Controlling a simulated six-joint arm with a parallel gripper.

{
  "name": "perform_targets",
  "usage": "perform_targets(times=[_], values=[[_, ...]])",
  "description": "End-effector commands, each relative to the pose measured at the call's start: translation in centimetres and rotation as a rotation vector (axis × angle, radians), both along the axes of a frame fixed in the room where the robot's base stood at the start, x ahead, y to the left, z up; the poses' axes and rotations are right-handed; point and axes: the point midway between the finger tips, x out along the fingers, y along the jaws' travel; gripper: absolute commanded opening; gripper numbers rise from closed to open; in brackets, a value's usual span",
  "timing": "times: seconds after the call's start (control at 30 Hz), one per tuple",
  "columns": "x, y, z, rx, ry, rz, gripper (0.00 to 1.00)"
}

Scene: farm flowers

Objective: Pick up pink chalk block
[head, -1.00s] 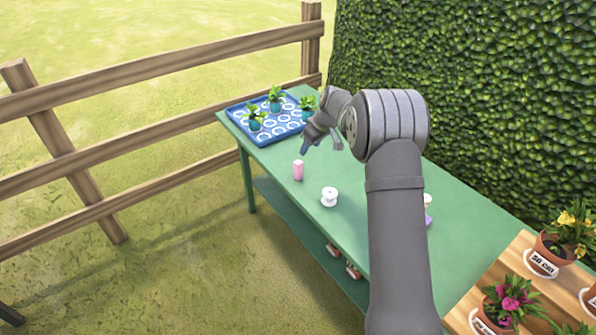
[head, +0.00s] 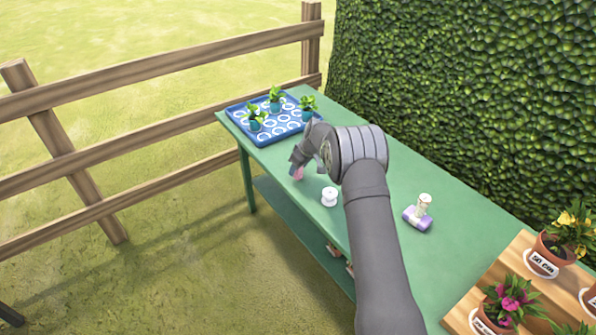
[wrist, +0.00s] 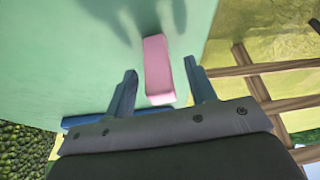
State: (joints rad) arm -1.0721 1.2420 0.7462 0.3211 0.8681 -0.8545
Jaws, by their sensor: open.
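The pink chalk block (head: 298,174) stands on the green table, near its left edge. In the head view it is partly hidden by my gripper (head: 296,167), which is right at it. In the wrist view the pink block (wrist: 157,70) lies between the two blue fingers of my open gripper (wrist: 163,88).
A white spool-shaped item (head: 330,197) stands close by on the table (head: 380,240). A blue tray (head: 240,112) with small plants is at the far end. A purple block with a pale cylinder (head: 419,212) is at the right. A wooden board (head: 462,312) holds flower pots.

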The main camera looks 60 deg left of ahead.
Motion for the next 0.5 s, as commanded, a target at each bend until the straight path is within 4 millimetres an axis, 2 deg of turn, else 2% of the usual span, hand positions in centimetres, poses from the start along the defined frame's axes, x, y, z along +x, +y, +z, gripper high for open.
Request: perform_targets(times=[0.2,0.5], values=[[-0.2,1.2,-2.5,0.000,0.000,0.000,0.51],[-0.2,1.4,-3.0,0.000,0.000,0.000,0.51]])
